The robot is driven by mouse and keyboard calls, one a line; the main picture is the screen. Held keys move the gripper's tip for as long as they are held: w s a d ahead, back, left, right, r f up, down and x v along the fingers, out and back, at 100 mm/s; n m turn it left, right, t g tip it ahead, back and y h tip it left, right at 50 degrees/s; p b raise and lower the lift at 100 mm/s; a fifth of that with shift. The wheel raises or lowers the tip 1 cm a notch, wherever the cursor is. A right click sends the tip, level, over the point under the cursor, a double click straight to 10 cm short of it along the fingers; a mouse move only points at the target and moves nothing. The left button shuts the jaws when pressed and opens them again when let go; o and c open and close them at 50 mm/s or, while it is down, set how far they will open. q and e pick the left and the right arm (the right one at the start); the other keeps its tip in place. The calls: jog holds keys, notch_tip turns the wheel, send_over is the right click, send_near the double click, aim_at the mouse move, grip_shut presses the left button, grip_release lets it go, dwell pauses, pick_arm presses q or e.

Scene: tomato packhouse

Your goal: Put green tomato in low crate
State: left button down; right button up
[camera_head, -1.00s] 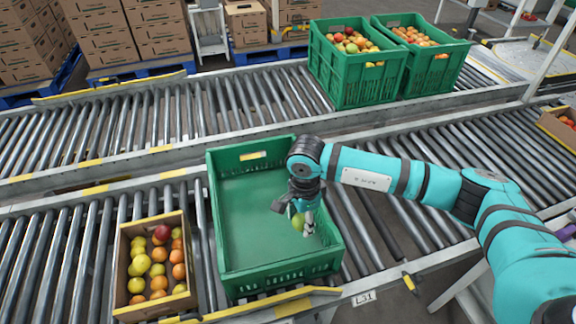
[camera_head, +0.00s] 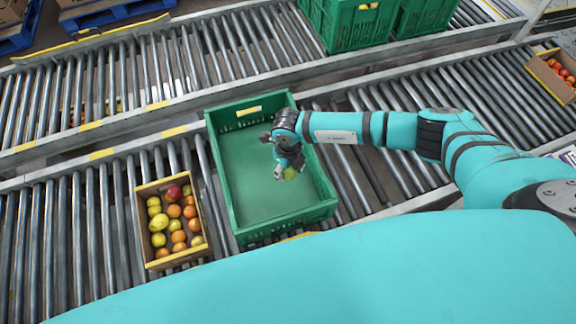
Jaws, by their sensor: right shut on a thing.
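The low crate (camera_head: 228,205) is a green, shallow, open plastic crate on the near roller conveyor. Its visible floor is bare. My right gripper (camera_head: 286,175) is over the right part of this crate and is shut on the green tomato (camera_head: 290,173). The tomato is yellowish green and partly hidden by the fingers. I cannot tell exactly how high it is above the crate floor. My left gripper is not in view.
A cardboard box (camera_head: 143,228) of mixed tomatoes stands left of the crate. Tall green crates (camera_head: 352,28) stand on the far conveyor (camera_head: 215,60). Another box of red tomatoes (camera_head: 545,72) is at the right edge. A large teal part of my own body covers the bottom.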

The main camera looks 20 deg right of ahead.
notch_tip(320, 180, down, 13)
jog(key=b, duration=1)
jog(key=shift+f+b, duration=0.2)
jog(key=shift+b, duration=0.2)
jog(key=shift+f+b, duration=0.55)
jog(key=shift+f, duration=0.15)
dwell(0.3)
jog(key=o, duration=0.9)
jog(key=c, duration=0.3)
jog(key=shift+c, duration=0.2)
jog(key=shift+r, duration=0.1)
notch_tip(320, 180, up, 7)
jog(key=p, duration=0.6)
